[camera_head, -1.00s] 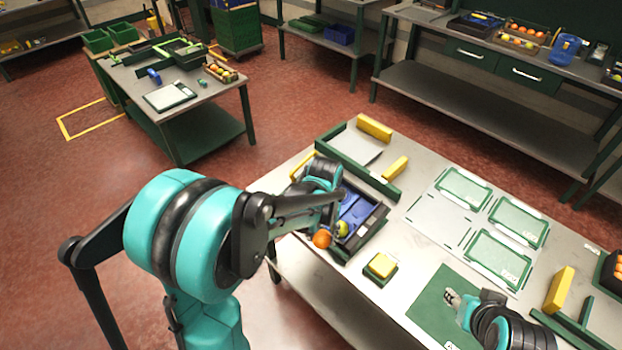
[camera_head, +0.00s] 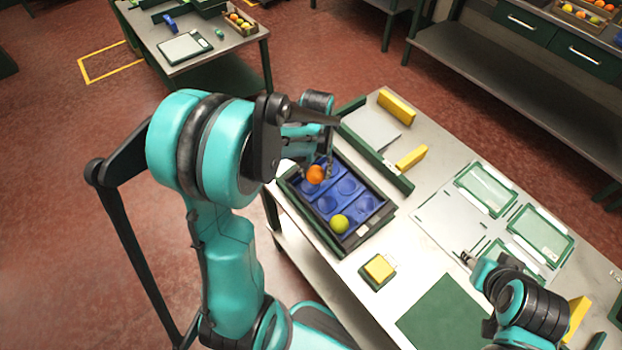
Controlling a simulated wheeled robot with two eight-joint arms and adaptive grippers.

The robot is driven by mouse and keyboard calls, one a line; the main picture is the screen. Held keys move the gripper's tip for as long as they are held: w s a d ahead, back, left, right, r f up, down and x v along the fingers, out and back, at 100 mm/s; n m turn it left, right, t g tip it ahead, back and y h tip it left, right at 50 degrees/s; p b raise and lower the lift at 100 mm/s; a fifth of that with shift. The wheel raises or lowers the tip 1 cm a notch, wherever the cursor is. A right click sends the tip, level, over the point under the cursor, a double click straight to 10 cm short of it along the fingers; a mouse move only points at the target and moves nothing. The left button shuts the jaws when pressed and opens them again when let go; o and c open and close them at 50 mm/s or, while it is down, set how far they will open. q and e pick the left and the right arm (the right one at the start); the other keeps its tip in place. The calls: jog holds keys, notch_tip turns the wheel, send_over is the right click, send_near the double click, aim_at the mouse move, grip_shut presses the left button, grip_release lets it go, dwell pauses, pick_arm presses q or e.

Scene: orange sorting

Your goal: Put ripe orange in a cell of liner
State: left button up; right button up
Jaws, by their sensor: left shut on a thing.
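The ripe orange (camera_head: 315,174) is at my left gripper (camera_head: 318,168), which is shut on it over the far left part of the blue liner (camera_head: 326,205). I cannot tell whether the orange touches the liner. The liner has several round cells and lies in a dark crate (camera_head: 374,226). A yellow-green fruit (camera_head: 340,224) sits in a near cell of the liner. My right gripper (camera_head: 465,258) is over the table at the right, by the green-framed trays; its fingers are too small to tell open from shut.
A yellow block on a green base (camera_head: 378,269) stands near the crate. A green mat (camera_head: 444,318) lies at the front. Green-framed trays (camera_head: 486,189) lie at the right. A green rail (camera_head: 385,168) and yellow blocks (camera_head: 397,105) stand behind the crate.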

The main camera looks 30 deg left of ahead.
aim_at(311, 177)
pick_arm(q)
jog(key=shift+w+a+f, duration=0.1)
jog(key=shift+a+f, duration=0.4)
jog(key=shift+a, duration=0.35)
notch_tip(311, 177, down, 4)
jog(key=shift+b, duration=0.9)
jog(key=shift+c, duration=1.2)
jog(key=o, duration=1.4)
jog(key=shift+r, duration=0.1)
